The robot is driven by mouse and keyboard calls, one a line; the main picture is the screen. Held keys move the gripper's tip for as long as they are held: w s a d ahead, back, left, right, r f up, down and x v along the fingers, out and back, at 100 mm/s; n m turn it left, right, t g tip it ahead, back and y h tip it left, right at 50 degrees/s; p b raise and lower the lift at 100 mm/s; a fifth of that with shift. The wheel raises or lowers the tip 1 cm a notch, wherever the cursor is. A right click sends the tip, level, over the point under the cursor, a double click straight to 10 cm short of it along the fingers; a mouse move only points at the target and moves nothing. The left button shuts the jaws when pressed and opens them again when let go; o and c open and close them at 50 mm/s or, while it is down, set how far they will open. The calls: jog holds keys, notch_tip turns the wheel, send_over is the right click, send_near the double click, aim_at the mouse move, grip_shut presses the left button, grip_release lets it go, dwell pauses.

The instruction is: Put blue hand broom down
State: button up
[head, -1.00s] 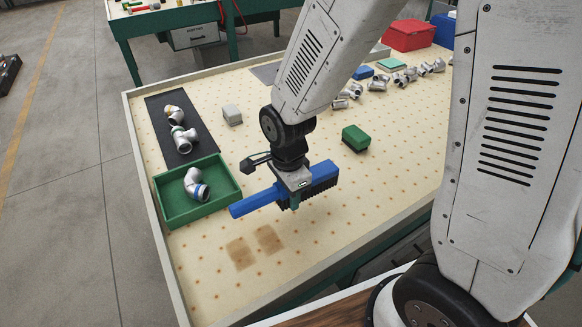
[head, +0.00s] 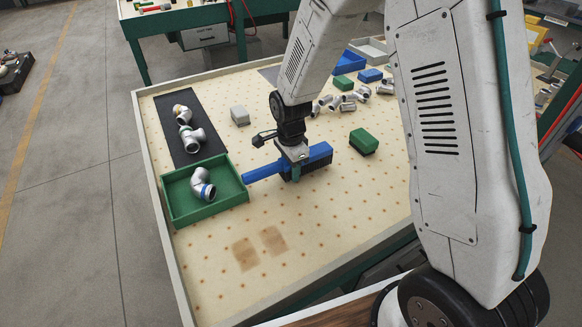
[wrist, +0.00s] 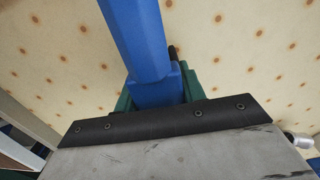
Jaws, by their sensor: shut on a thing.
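The blue hand broom (head: 318,153) has a long blue handle pointing left and dark bristles under its right end. My gripper (head: 294,175) is shut on the middle of the broom. The broom lies roughly level over the middle of the dotted worktable (head: 330,215); I cannot tell whether its bristles touch the surface. In the wrist view the blue handle (wrist: 138,40) runs up from between green fingers (wrist: 124,98), with the dotted tabletop behind it. The handle's left tip is close to the green tray's right wall.
The green tray (head: 172,203) holds a pipe elbow (head: 202,184). A dark mat (head: 183,150) with fittings lies behind it. A green block (head: 363,141) sits right of the broom, a grey block (head: 240,116) behind. Several fittings (head: 348,105) lie farther back. The front tabletop is clear apart from brown patches (head: 259,248).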

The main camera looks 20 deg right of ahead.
jog(key=shift+f, duration=0.15)
jog(key=shift+f, duration=0.3)
jog(key=o, duration=1.1)
jog(key=shift+r, duration=0.15)
